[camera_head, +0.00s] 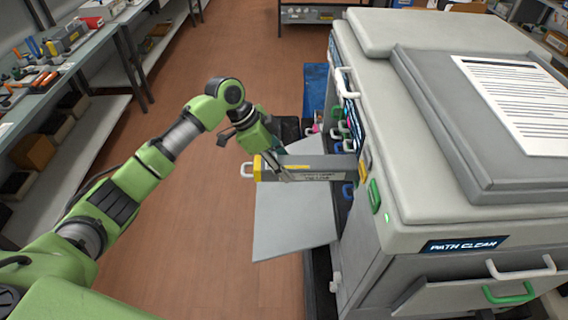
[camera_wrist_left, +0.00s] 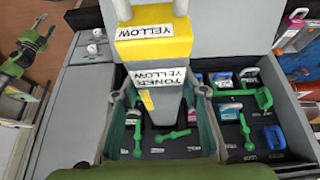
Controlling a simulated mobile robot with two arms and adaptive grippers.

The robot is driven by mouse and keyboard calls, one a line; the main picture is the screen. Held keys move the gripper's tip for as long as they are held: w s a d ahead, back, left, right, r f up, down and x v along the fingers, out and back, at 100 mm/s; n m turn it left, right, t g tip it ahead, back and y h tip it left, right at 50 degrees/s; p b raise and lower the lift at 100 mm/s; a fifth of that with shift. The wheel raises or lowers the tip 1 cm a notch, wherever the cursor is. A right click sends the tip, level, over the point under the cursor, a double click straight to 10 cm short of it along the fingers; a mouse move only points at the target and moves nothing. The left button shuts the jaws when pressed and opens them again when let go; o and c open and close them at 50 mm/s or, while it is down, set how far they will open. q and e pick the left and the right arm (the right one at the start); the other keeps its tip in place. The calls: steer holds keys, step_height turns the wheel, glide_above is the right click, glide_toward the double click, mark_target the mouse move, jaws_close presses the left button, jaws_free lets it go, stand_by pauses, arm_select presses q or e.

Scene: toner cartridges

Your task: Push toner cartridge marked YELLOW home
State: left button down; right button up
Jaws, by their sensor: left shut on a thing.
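The YELLOW toner cartridge (camera_head: 318,174) is a long grey box with a yellow end. In the head view it lies across the open front of the big grey printer (camera_head: 455,185), its right end at the opening and its yellow end sticking out. The left wrist view shows its YELLOW labels on the cartridge (camera_wrist_left: 155,48). My left gripper (camera_head: 284,168) is shut on the cartridge, with a finger on each side in the left wrist view (camera_wrist_left: 160,112). How deep the far end sits is hidden.
A grey door flap (camera_head: 295,222) hangs open below the cartridge. Green levers (camera_wrist_left: 170,136) and coloured handles fill the printer's inside. A panel (camera_head: 464,244) reads PATH CLEAR. Workbenches (camera_head: 60,75) line the left; the floor between is clear.

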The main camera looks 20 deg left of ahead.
mark_target(306, 161)
arm_select(q)
steer(key=shift+w+d+r, duration=0.1)
steer(key=shift+d+r, duration=0.05)
steer(key=shift+d, duration=0.05)
steer(key=shift+w+d, duration=0.3)
steer(key=shift+d, duration=0.65)
steer(key=shift+d+p, duration=0.2)
steer(key=shift+p, duration=0.1)
steer(key=shift+w+d+p, duration=0.15)
steer(key=shift+w+d, duration=0.1)
steer(key=shift+d, duration=0.55)
steer(key=shift+w+d+p, duration=0.15)
steer(key=shift+w+d, duration=0.1)
steer(key=shift+d, duration=0.55)
